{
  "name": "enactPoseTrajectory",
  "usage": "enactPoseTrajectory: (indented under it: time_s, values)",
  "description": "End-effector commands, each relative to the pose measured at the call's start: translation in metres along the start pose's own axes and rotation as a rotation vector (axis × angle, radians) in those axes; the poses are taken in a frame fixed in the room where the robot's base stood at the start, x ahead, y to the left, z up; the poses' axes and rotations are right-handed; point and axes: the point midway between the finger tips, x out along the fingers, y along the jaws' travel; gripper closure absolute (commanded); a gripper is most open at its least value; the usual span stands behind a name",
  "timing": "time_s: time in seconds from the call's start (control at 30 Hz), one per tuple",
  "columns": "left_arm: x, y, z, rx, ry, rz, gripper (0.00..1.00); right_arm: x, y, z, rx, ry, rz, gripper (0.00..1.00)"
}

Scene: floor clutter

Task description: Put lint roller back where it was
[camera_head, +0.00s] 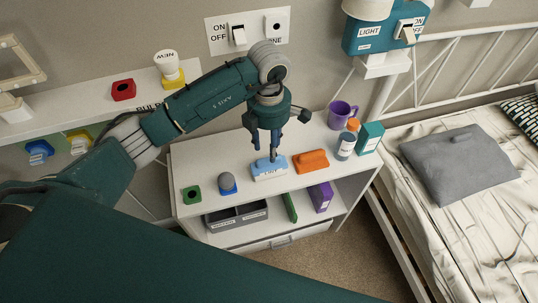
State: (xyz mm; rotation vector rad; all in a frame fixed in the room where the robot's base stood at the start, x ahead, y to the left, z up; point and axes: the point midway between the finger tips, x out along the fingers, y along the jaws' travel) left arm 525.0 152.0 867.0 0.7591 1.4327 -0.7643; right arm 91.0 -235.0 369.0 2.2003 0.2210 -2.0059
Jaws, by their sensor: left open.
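My left gripper (265,147) comes down from above over the white shelf unit's top (230,175), fingers pointing down and open. Just below its fingertips is a light-blue block with a white label (269,174), standing on the top; its label seems to read LINT, but is too small to be sure. A thin grey upright piece shows between the fingers and the block; I cannot tell whether it belongs to the block or touches a finger. No separate lint roller is clearly seen. My right gripper is not in view.
An orange block (311,161) stands close to the right. A purple mug (342,112), a bottle (347,141) and a teal box (370,137) are at the right end. The bed (470,225) is right.

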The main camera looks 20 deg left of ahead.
Motion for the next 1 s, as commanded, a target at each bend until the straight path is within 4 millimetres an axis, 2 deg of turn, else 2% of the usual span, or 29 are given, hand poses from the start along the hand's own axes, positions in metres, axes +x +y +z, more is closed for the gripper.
enactPoseTrajectory:
  time_s: [0.2,0.4,1.0]
  values:
    - [-0.042,0.001,0.000,0.000,-0.001,0.004,0.59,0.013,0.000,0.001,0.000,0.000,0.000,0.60]
    - [-0.062,0.000,0.000,0.000,0.001,0.000,0.59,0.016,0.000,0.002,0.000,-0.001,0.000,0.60]
    - [-0.064,-0.002,0.001,0.002,-0.005,-0.006,0.59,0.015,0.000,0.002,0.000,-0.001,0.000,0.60]
